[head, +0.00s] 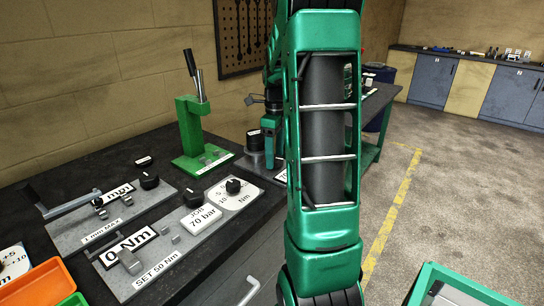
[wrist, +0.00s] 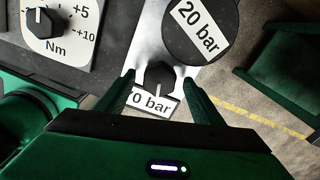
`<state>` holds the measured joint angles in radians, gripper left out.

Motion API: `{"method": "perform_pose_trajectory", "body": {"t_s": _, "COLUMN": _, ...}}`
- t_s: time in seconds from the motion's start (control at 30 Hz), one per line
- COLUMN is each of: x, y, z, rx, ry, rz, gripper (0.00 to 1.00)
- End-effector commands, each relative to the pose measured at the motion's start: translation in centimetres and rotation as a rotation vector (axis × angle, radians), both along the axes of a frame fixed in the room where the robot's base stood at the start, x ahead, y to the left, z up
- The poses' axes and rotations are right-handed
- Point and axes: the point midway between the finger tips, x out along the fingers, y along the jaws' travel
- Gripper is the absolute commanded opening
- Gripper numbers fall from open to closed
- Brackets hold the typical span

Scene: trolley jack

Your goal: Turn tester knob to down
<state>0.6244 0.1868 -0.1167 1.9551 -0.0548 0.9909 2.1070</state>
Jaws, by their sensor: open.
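In the wrist view a round black knob (wrist: 160,74) sits on a bright metal plate (wrist: 150,38). A white "0 bar" label (wrist: 152,104) lies beside it, and a dark round part labelled "20 bar" (wrist: 202,28) is above it. My gripper (wrist: 160,80) is open, with one green finger on each side of the knob. I cannot tell whether either finger touches it. A pale mark on the knob is too small to read surely. In the head view my arm hides the knob, and a plate (head: 262,172) shows partly beside it.
A second knob (wrist: 42,22) on a Nm dial is at upper left in the wrist view. In the head view, the dark bench (head: 75,165) holds a green lever press (head: 196,130), a torque panel labelled "0 Nm" (head: 170,262) and an orange bin (head: 38,285). Open floor lies right.

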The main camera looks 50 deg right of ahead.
Motion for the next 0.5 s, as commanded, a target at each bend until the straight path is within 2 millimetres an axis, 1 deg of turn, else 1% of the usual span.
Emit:
{"method": "perform_pose_trajectory", "body": {"t_s": 0.1, "x": -0.04, "y": 0.02, "z": -0.42, "rx": 0.001, "ry": 0.0, "rz": 0.0, "gripper": 0.61}}
{"method": "perform_pose_trajectory", "body": {"t_s": 0.33, "x": -0.03, "y": 0.01, "z": -0.46, "rx": 0.0, "ry": 0.0, "rz": 0.0, "gripper": 0.61}}
{"method": "perform_pose_trajectory", "body": {"t_s": 0.37, "x": -0.03, "y": 0.01, "z": -0.46, "rx": 0.0, "ry": 0.0, "rz": 0.0, "gripper": 0.59}}
{"method": "perform_pose_trajectory", "body": {"t_s": 0.4, "x": -0.03, "y": 0.01, "z": -0.45, "rx": 0.0, "ry": 0.0, "rz": 0.0, "gripper": 0.49}}
{"method": "perform_pose_trajectory", "body": {"t_s": 0.47, "x": -0.03, "y": 0.01, "z": -0.45, "rx": 0.0, "ry": 0.0, "rz": 0.0, "gripper": 0.35}}
{"method": "perform_pose_trajectory", "body": {"t_s": 0.5, "x": -0.02, "y": 0.0, "z": -0.44, "rx": 0.0, "ry": 0.0, "rz": 0.0, "gripper": 0.25}}
